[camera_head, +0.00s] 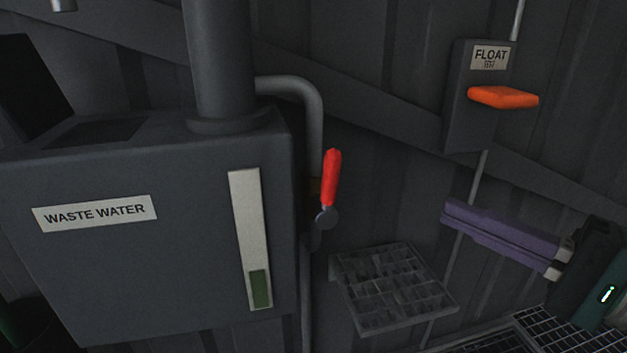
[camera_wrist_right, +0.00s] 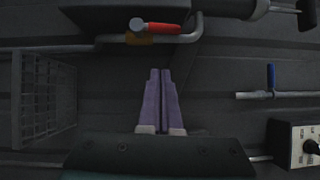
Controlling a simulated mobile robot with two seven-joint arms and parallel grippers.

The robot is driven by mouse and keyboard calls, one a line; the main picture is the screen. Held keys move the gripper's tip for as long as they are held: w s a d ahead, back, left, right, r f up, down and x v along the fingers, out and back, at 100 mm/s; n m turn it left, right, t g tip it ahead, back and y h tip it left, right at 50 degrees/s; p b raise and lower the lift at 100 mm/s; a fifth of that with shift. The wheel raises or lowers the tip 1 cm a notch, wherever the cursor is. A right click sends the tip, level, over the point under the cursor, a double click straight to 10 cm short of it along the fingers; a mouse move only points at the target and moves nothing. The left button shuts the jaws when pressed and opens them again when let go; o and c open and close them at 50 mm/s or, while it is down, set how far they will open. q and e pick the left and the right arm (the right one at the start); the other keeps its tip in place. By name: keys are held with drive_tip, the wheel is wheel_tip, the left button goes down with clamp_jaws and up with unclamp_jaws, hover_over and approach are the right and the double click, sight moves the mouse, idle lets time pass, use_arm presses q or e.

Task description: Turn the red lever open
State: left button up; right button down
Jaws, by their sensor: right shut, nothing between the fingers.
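The red lever (camera_head: 331,178) stands nearly upright on its grey pivot, beside the pipe at the right side of the waste water tank. In the right wrist view the red lever (camera_wrist_right: 163,28) lies across the top, by a brass-coloured fitting on the pipe. My right gripper (camera_head: 448,214) comes in from the right with its purple fingers together and empty. Its tips are to the right of the lever and a little lower, apart from it. In the wrist view the shut fingers (camera_wrist_right: 160,72) point up toward the lever with a gap between. My left gripper is not seen.
The waste water tank (camera_head: 150,265) fills the left. A grated tray (camera_head: 395,290) sits below right of the lever. A float test box (camera_head: 470,120) with an orange paddle (camera_head: 503,97) hangs above my right gripper. The wrist view shows a blue handle (camera_wrist_right: 271,77) and a knob panel (camera_wrist_right: 295,145).

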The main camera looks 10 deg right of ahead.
sight(325, 180)
use_arm(q)
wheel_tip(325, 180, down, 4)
drive_tip(key=b, duration=0.3)
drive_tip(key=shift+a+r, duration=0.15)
use_arm(e)
drive_tip(key=w+a, duration=0.6)
drive_tip(key=a, duration=0.2)
drive_tip(key=shift+w+r, duration=0.2)
drive_tip(key=shift+r, duration=0.1)
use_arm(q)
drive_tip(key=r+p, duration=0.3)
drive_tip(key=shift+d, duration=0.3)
use_arm(e)
drive_tip(key=shift+a+r+n+g+h, duration=0.2)
drive_tip(key=shift+a+n+g+h, duration=0.1)
drive_tip(key=shift+a+n, duration=0.2)
drive_tip(key=shift+s, duration=0.1)
